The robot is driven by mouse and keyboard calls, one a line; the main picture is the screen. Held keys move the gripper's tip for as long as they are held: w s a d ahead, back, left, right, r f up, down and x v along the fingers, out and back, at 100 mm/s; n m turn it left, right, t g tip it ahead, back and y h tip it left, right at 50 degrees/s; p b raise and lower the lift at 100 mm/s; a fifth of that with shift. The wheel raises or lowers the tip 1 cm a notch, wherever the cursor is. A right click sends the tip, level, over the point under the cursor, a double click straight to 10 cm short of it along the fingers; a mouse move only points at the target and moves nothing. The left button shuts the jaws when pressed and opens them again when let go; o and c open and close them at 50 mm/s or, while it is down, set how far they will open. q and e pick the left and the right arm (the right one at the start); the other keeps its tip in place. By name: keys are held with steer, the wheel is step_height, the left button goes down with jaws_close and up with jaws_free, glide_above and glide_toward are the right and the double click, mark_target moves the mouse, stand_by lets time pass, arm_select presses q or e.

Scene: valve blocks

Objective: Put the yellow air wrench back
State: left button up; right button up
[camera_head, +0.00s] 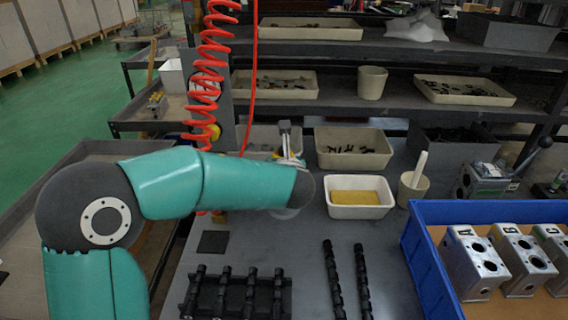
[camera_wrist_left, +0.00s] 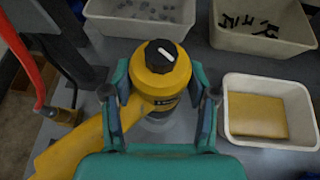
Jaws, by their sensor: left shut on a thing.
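The yellow air wrench (camera_wrist_left: 154,80) is upright in the left wrist view, with a black cap carrying a white mark on top and a yellow part reaching to the lower left. My left gripper (camera_wrist_left: 159,98) is shut around its body, one finger on each side. Its lower end is mostly hidden, so I cannot tell whether it touches the bench. In the head view my left arm reaches in from the left and hides most of the wrench and gripper. My right gripper is in neither view.
A red coiled hose (camera_head: 209,75) hangs behind my left arm. A white bin with a yellow sponge (camera_head: 356,198) stands just right of the gripper. A bin of black parts (camera_head: 352,147) is behind it. A blue tray (camera_head: 431,264) with metal valve blocks is at the right.

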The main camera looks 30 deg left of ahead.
arm_select(q)
steer(key=shift+r, duration=0.15)
steer(key=o, duration=1.6)
steer(key=shift+o, duration=0.2)
steer(key=shift+d+f, duration=0.1)
steer(key=shift+f, duration=0.25)
steer(key=v, duration=1.2)
steer(key=shift+r, duration=0.2)
